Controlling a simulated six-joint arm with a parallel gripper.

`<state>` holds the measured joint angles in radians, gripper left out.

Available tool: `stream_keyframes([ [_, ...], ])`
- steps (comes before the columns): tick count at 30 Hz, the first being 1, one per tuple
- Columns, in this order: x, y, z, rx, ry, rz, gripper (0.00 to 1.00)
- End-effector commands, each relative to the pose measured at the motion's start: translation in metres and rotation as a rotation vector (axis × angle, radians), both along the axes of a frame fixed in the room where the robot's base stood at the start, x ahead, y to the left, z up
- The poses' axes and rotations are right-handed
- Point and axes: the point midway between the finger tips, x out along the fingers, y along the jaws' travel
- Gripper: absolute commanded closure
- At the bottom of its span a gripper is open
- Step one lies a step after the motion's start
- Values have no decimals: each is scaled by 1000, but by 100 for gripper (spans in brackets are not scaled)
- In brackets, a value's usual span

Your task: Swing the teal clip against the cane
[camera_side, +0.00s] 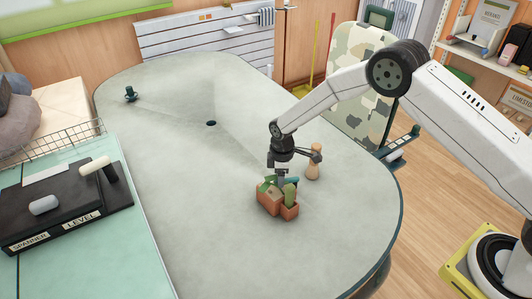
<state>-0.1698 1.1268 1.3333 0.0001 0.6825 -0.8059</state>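My gripper (280,174) points down at the back edge of a small terracotta-brown crate (268,204) on the grey table. Its fingers are small here and partly hidden by the crate's contents, so whether they are open or shut is unclear. A small teal piece (292,181) shows right beside the fingers at the crate's back; it may be the teal clip, and I cannot tell whether it is held. Green pieces (289,193) stick up out of the crate. I cannot clearly make out a cane or a rope.
A tan wooden peg-like object (314,162) stands just right of my gripper. A small dark green object (130,94) sits at the table's far left. The table (190,190) has a dark hole (211,124) and is clear on its left and middle. A black labelled tray (62,205) lies at left.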

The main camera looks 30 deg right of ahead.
Motion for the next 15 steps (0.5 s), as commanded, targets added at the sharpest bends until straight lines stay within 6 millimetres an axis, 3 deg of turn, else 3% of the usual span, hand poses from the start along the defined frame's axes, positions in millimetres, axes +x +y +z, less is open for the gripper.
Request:
stream_keyframes([
  [13,11,-11,0,0,-3,-324,41],
  [15,12,-11,11,1,-6,-333,41],
])
